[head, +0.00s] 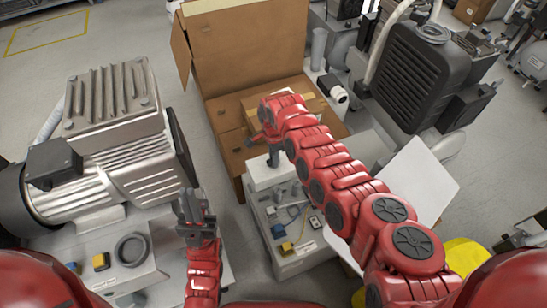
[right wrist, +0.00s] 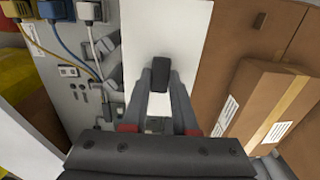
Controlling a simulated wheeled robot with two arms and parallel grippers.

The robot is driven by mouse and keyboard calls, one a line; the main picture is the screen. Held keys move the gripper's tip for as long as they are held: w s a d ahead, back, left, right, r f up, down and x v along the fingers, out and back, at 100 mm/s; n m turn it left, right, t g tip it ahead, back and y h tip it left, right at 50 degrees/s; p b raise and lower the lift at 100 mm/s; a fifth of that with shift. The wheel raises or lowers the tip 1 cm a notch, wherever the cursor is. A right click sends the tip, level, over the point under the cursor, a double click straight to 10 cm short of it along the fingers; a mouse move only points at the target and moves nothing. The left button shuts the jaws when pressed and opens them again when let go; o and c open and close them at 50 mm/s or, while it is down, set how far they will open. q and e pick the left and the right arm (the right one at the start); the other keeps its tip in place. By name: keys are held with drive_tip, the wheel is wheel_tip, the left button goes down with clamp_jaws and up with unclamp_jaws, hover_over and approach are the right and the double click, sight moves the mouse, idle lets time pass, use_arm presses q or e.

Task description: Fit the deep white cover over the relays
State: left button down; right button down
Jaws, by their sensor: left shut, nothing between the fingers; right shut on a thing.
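The deep white cover (head: 266,175) is at the far end of the grey control panel (head: 290,262), beside the cardboard box. In the right wrist view the white cover (right wrist: 165,28) shows as a plain white face with a black grip (right wrist: 158,82) on it. My right gripper (head: 272,150) is shut on the cover; the fingertips (right wrist: 160,72) are at the black grip. I cannot tell whether the cover rests on the panel or hangs above it. The relays cannot be made out clearly; small grey parts (head: 284,190) show beside the cover. My left gripper (head: 190,205) is shut and empty, left of the panel.
A tall open cardboard box (head: 250,50) stands behind, with a taped carton (right wrist: 270,95) in it. A grey compressor (head: 125,130) stands left. Blue and yellow plugs (head: 278,231) sit on the panel's near part. A white sheet (head: 420,182) is right of my right arm.

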drive_tip(key=shift+f, duration=0.2)
idle(0.3)
drive_tip(key=shift+w+f+b, duration=0.1)
drive_tip(key=shift+f+b, duration=2.2)
drive_tip(key=shift+f, duration=0.15)
drive_tip(key=shift+f, duration=0.2)
drive_tip(key=shift+c, duration=1.4)
unclamp_jaws()
drive_tip(key=shift+r, duration=0.15)
wheel_tip(320, 180, up, 7)
drive_tip(key=p, duration=0.5)
drive_tip(key=shift+p, duration=0.35)
